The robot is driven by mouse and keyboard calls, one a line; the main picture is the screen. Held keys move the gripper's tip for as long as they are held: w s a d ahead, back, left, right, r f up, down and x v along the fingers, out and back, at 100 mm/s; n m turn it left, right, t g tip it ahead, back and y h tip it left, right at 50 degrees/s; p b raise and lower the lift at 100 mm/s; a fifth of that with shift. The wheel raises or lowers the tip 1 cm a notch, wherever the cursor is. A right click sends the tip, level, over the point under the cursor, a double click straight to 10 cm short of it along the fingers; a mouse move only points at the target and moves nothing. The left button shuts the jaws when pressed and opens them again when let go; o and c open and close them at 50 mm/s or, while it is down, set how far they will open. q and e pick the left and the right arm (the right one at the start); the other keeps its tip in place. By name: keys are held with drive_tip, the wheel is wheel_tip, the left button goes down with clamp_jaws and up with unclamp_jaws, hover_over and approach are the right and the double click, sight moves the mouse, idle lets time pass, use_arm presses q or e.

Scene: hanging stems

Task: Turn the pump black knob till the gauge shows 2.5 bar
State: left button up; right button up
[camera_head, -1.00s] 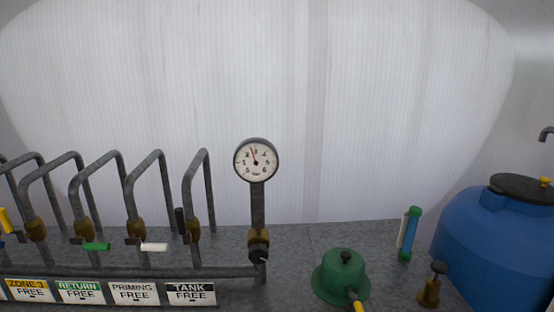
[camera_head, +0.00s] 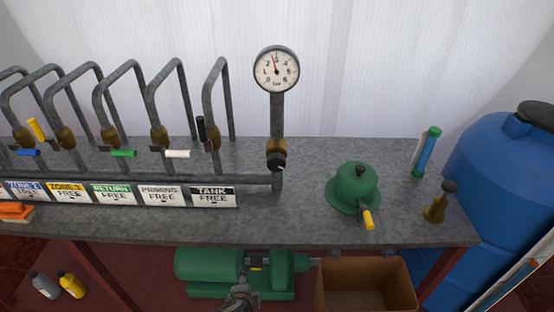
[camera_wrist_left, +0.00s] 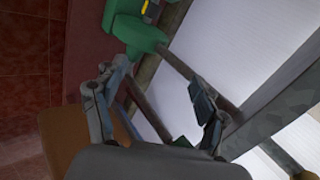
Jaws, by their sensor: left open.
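The round white-faced gauge (camera_head: 276,70) stands on a grey pipe at the back of the bench in the head view. Its red needle points up and slightly left of the top; the exact reading is too small to tell. A black knob (camera_head: 277,161) sits on the brass fitting at the foot of the gauge pipe. A green pump (camera_head: 210,266) lies under the bench. My left gripper (camera_wrist_left: 160,82) is open and empty in the left wrist view, with a green body (camera_wrist_left: 138,33) ahead of it. A grey part at the head view's bottom edge looks like this gripper. My right gripper is not in view.
Bent pipes with colored levers (camera_head: 124,153) and label plates (camera_head: 114,194) line the bench (camera_head: 310,215) on the left. A green bell-shaped device (camera_head: 355,187), a brass piece (camera_head: 438,203) and a blue tank (camera_head: 505,190) are right. A brown box (camera_head: 365,285) stands below.

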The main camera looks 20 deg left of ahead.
use_arm(q)
drive_tip(key=w+d+r+m+t, duration=0.1)
drive_tip(key=w+r+m+t, duration=0.25)
drive_tip(key=r, duration=0.65)
drive_tip(key=w+d+r+m+t, duration=0.25)
drive_tip(key=w+r, duration=0.25)
drive_tip(key=r, duration=0.6)
drive_tip(key=m+t+p, duration=0.1)
drive_tip(key=m+t, duration=0.3)
approach(276, 166)
drive_tip(key=w+p, duration=0.1)
drive_tip(key=w, duration=0.2)
drive_tip(key=w+p, duration=0.1)
drive_tip(key=w, duration=0.2)
drive_tip(key=w+a+p, duration=0.1)
drive_tip(key=w, duration=0.2)
drive_tip(key=shift+w+a+r, duration=0.1)
drive_tip(key=shift+w+r, duration=0.05)
drive_tip(key=shift+w, duration=0.15)
drive_tip(key=shift+w+a, duration=0.15)
drive_tip(key=shift+w, duration=0.5)
